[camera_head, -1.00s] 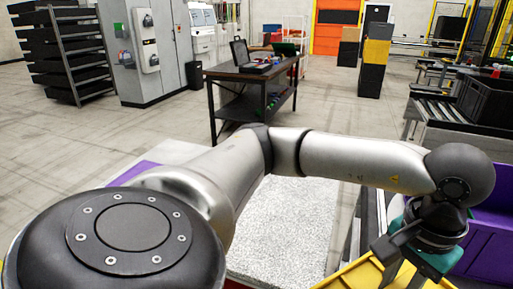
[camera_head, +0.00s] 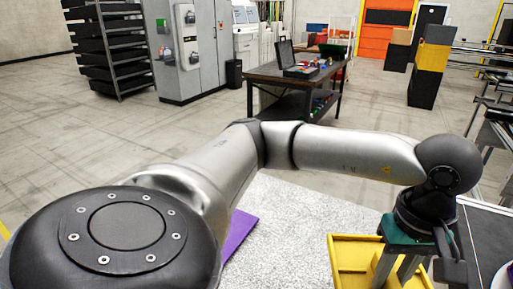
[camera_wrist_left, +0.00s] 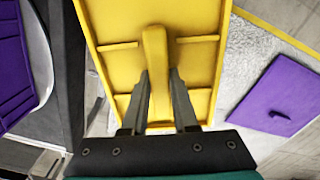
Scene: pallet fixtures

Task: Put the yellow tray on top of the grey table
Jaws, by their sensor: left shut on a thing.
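The yellow tray (camera_head: 345,262) is at the lower right of the head view, in front of the right part of the grey speckled tabletop (camera_head: 295,215). In the left wrist view the tray (camera_wrist_left: 105,20) fills the middle, with raised dividers and a central ridge. My left gripper (camera_wrist_left: 157,80) is shut on that ridge; in the head view the gripper (camera_head: 398,268) points down into the tray. The speckled surface (camera_wrist_left: 245,60) shows beside the tray in the wrist view. I cannot tell the gap between tray and tabletop. My right gripper is out of view.
A flat purple panel (camera_head: 240,230) lies on the tabletop's left part and shows in the wrist view (camera_wrist_left: 282,95). A dark workbench (camera_head: 290,75) with a case and small items stands behind. A dark surface (camera_head: 480,235) lies right of the tray. Open floor surrounds the table.

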